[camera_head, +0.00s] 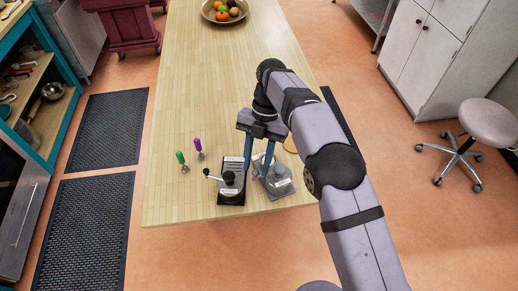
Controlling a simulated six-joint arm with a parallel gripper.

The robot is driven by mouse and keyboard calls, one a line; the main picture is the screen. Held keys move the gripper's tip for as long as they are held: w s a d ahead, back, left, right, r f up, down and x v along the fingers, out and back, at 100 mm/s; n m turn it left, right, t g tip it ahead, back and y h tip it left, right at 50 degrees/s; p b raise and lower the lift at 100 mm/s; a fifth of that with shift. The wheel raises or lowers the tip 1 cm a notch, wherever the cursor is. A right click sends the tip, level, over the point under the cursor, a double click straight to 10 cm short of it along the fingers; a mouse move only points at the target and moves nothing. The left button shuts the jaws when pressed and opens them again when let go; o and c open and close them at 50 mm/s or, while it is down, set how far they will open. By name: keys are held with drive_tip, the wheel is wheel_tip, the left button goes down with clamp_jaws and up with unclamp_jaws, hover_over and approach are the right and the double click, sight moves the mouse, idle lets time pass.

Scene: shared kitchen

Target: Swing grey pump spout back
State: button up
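A grey pump (278,184) stands on a flat grey base near the front edge of the wooden table. Its upper part is partly hidden behind my gripper, and I cannot make out which way its spout points. A black device (231,187) with a side arm ending in a dark knob stands just left of it on a black base. My gripper (256,172) points down over the gap between the two, close to the grey pump. Its two blue fingers are spread apart with nothing clearly held. I cannot tell whether a finger touches the pump.
A green-handled tool (181,158) and a purple-handled tool (198,146) stand on the table (190,80) to the left. A fruit bowl (225,13) is at the far end. A round tan item (291,146) is partly hidden by my arm. The table's middle is clear.

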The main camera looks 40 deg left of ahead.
drive_tip(key=shift+v, duration=1.05)
drive_tip(key=p+v, duration=0.4)
drive_tip(key=p, duration=0.2)
drive_tip(key=shift+r+p, duration=0.35)
drive_tip(key=shift+r, duration=0.05)
drive_tip(key=shift+w, duration=0.1)
